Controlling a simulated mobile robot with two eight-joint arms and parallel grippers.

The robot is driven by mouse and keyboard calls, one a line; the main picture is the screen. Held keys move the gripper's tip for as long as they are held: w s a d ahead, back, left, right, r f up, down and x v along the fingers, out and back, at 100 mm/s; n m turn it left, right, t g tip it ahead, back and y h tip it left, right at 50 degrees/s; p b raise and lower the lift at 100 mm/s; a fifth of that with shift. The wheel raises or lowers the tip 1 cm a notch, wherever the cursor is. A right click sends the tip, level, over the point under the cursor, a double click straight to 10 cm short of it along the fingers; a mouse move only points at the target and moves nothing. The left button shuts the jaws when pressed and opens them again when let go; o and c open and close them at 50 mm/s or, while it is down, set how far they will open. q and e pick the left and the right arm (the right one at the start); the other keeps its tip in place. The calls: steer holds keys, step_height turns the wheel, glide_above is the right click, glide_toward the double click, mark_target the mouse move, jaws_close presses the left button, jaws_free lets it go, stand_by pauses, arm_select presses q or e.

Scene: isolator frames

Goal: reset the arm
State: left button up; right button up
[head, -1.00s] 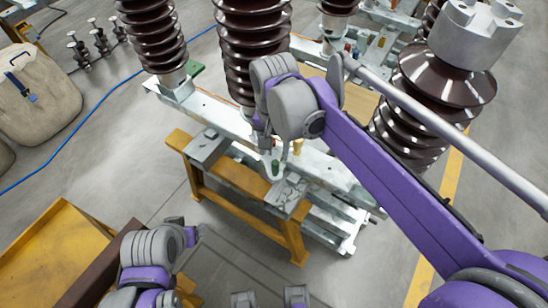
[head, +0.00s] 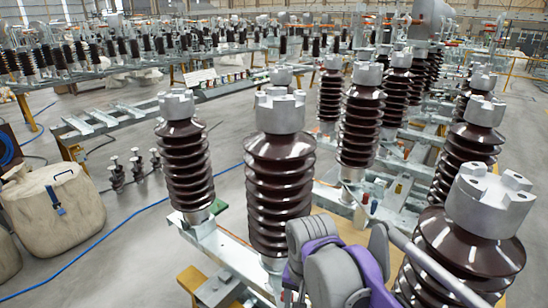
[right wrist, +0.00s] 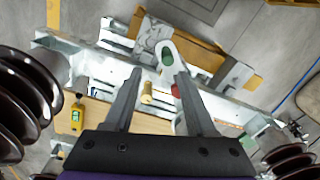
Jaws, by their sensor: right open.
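My right arm (head: 325,270) shows at the bottom centre of the head view, grey and purple, beside the brown insulators. Its fingertips are hidden there. In the right wrist view my right gripper (right wrist: 160,73) is open, with two grey fingers apart and nothing held. A metal lug with a round hole (right wrist: 168,46) lies beyond and between the fingertips. A brass pin (right wrist: 147,93) stands between the fingers, and a small red part (right wrist: 176,91) is by the right finger. My left gripper is out of view.
Ribbed brown insulators with metal caps (head: 278,190) stand close to my right arm on a metal frame (head: 228,254). Another tall insulator (head: 470,240) is at the right. A beige bag (head: 55,210) sits on the floor at left. Open floor (head: 120,255) lies between.

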steer(key=s+d+f+n+t+p, duration=0.1)
steer(key=s+d+f+n+t, duration=0.3)
steer(key=s+d+f, duration=0.5)
steer(key=s+d, duration=0.2)
steer(key=s, duration=0.1)
steer(key=shift+s+d+t+p, duration=0.25)
steer(key=shift+s+t+p, duration=0.1)
steer(key=shift+t+p, duration=0.05)
